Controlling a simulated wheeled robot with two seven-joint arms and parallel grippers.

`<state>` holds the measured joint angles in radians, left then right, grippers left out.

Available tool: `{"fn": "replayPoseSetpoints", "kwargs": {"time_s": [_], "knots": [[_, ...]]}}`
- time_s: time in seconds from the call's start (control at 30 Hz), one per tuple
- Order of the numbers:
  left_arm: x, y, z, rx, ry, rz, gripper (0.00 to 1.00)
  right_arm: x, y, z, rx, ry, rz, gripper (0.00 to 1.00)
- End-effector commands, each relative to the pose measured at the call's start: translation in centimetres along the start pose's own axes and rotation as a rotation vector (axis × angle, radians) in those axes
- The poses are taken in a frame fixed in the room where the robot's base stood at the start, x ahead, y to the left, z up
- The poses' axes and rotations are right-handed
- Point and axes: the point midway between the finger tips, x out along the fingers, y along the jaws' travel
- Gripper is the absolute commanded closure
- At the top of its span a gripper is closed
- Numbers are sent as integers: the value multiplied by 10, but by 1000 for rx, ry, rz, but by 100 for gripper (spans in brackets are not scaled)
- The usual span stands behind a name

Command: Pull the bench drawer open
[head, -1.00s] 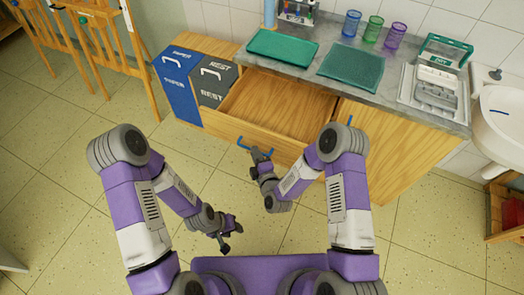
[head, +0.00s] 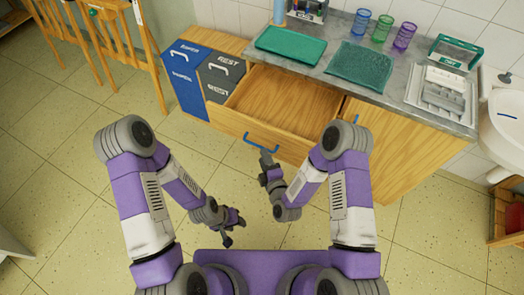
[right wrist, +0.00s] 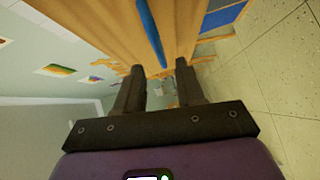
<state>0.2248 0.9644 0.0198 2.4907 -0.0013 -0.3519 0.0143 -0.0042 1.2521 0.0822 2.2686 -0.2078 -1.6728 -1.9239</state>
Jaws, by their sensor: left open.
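The wooden bench drawer (head: 290,100) is pulled well out from under the counter, and its empty inside shows in the head view. Its blue bar handle (head: 261,142) is on the drawer's front. My right gripper (head: 267,160) is just in front of the handle, apart from it. In the right wrist view, its two fingers (right wrist: 160,78) are spread with nothing between them, and the blue handle (right wrist: 150,32) shows beyond them near the top. My left gripper (head: 237,222) is open and empty, low over the floor, away from the drawer.
A blue bin (head: 182,80) and a grey bin (head: 217,77) stand left of the drawer. A cupboard door (head: 380,150) is at its right. The grey counter (head: 400,92) holds green trays, cups and a rack.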

Motion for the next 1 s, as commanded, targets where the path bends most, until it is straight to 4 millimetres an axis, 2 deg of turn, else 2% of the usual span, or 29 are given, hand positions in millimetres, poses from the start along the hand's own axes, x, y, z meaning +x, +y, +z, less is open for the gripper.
{"fn": "replayPoseSetpoints", "kwargs": {"time_s": [0.1,0.27,0.87,1.0], "knots": [[-4,2,0,0,0,0,57,-18,0,-1,1,3,-3,62],[-5,2,0,0,0,0,57,-30,0,0,1,1,0,62],[-5,2,0,0,0,0,57,-31,0,0,7,0,-4,62],[-7,3,0,0,0,0,57,-32,-10,6,122,-8,-84,62]]}}
